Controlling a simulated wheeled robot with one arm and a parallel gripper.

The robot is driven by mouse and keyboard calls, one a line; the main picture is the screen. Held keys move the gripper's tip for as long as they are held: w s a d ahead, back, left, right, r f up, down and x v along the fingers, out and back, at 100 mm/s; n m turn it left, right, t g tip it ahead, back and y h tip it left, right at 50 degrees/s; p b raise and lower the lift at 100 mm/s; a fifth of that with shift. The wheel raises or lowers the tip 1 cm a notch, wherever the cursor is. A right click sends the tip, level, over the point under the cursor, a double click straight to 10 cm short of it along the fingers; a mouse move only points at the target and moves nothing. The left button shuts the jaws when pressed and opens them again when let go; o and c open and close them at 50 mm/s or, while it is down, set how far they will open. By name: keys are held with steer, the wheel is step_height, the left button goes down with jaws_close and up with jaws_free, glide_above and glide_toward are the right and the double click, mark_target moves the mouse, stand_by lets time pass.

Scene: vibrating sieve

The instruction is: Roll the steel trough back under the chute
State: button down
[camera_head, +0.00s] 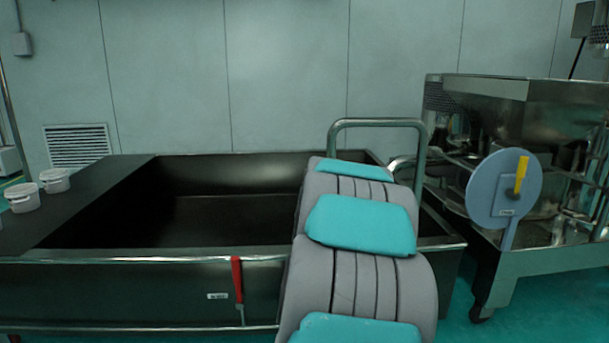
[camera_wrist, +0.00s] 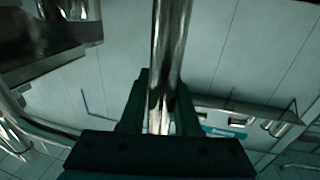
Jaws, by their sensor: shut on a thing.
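The steel trough (camera_head: 130,285) is a wide, dark, open box that looks empty, standing left and centre in the head view. A bent tube push handle (camera_head: 378,123) rises at its right end. My arm reaches over the trough's right part and hides my gripper in the head view. In the wrist view my gripper (camera_wrist: 158,112) is shut on a shiny steel tube (camera_wrist: 171,40), which appears to be the trough's handle. I cannot clearly make out the chute; a steel machine (camera_head: 485,90) stands right of the trough.
A round grey disc sign (camera_head: 485,189) with a yellow handle is at the machine's front. A red-handled item (camera_head: 237,278) hangs on the trough's front. The panelled wall (camera_head: 285,70) closes the back.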

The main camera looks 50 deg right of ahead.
steer(key=s+d+b, duration=0.1)
steer(key=s+d, duration=0.1)
steer(key=s, duration=0.1)
steer(key=shift+d, duration=0.25)
steer(key=c, duration=0.6)
jaws_free()
steer(key=shift+s+d, duration=0.1)
steer(key=shift+d, duration=0.1)
steer(key=shift+a, duration=0.1)
steer(key=v, duration=0.7)
steer(key=shift+s+a, duration=0.2)
steer(key=shift+a, duration=0.1)
